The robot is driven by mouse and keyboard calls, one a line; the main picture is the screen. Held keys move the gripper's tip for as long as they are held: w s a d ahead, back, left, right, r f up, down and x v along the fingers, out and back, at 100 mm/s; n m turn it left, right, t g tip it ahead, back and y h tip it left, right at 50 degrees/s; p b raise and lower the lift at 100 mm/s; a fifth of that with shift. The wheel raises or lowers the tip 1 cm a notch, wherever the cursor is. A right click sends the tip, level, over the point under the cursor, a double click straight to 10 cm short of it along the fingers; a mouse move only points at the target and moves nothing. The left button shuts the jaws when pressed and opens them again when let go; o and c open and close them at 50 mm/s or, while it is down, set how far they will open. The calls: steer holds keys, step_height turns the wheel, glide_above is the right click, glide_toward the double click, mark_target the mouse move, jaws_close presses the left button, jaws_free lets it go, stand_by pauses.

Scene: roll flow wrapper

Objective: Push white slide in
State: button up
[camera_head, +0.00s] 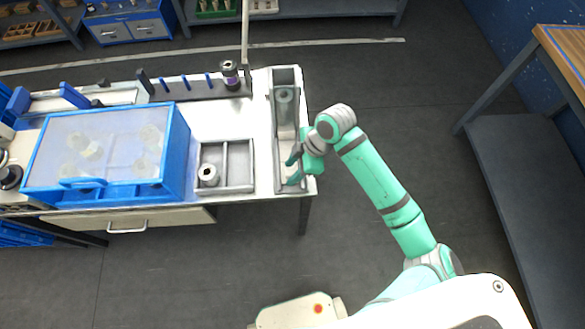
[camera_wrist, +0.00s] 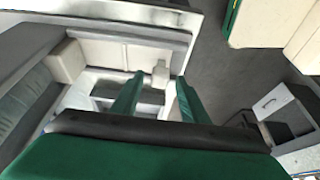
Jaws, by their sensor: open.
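The white slide (camera_wrist: 118,53) shows in the wrist view as a pale block with a small upright tab, inside a long grey trough. In the head view the trough (camera_head: 301,103) runs along the right end of the table, and a pale part lies in its middle, partly beside my gripper. My gripper (camera_head: 294,166) is over the near end of the trough. In the wrist view my gripper (camera_wrist: 156,87) has its two green fingers apart, with the tab showing just beyond and between their tips. Nothing is held between them. I cannot tell whether a finger touches the slide.
A grey roll (camera_head: 285,95) sits in the trough's far part. A divided grey tray (camera_head: 240,166) with a small roll is left of the trough. A blue-framed clear cover (camera_head: 110,145) and a dark spool (camera_head: 230,72) stand further left. Open floor (camera_head: 400,110) lies right of the table.

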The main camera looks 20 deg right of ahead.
jaws_close()
steer(key=shift+w+d, duration=0.2)
steer(key=shift+w, duration=0.6)
steer(key=shift+w+d, duration=0.15)
steer(key=shift+w, duration=0.7)
steer(key=shift+w+d, duration=0.2)
steer(key=shift+w, duration=0.6)
jaws_free()
steer(key=shift+r, duration=0.1)
steer(key=v, duration=1)
steer(key=shift+r, duration=0.35)
steer(key=shift+o, duration=0.4)
